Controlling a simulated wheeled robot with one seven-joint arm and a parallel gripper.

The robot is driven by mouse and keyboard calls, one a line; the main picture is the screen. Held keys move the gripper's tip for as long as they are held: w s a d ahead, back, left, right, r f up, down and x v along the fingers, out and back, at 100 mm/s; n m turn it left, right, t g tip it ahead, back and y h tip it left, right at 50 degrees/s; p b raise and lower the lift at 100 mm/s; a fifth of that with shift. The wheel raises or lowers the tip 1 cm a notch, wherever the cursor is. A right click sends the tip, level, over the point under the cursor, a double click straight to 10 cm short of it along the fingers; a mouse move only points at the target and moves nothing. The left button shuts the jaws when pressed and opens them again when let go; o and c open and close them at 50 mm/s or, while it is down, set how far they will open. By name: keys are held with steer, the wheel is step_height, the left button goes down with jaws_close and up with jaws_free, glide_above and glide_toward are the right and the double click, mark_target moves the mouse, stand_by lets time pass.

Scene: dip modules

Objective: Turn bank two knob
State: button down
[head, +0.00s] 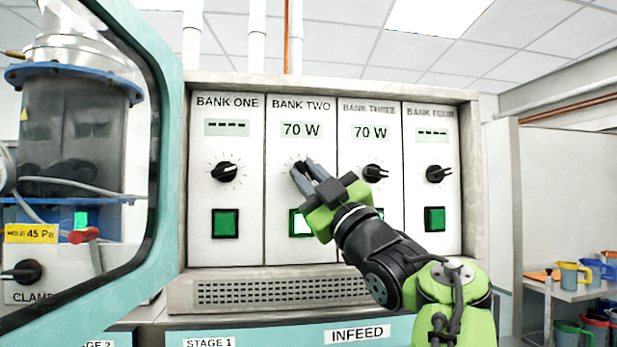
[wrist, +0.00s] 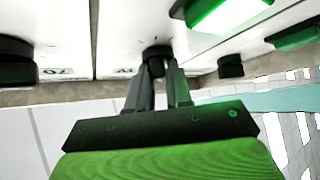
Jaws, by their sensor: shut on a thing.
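The bank two knob (head: 301,167) is a black dial on the white panel under a display reading 70 W, largely hidden behind my fingers in the head view. My gripper (head: 303,170) reaches it from the lower right, its grey fingers shut on the knob. In the wrist view the knob (wrist: 156,56) sits between the fingertips of my gripper (wrist: 157,66). Which way the knob points is hidden. The bank two square button (head: 297,223) below is lit whitish green and partly covered by my gripper.
The bank one knob (head: 225,171), bank three knob (head: 374,173) and bank four knob (head: 438,174) flank it closely. A teal door frame (head: 168,150) stands at the left. A vent grille (head: 270,291) lies below the panel. Coloured jugs (head: 571,274) stand on a shelf at far right.

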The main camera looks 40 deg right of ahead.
steer(key=c, duration=1.1)
jaws_free()
steer(key=b+v, duration=0.7)
steer(key=v, duration=0.8)
steer(key=shift+s+a+f+b, duration=0.1)
steer(key=shift+s+f+b, duration=0.1)
steer(key=shift+s+b, duration=0.15)
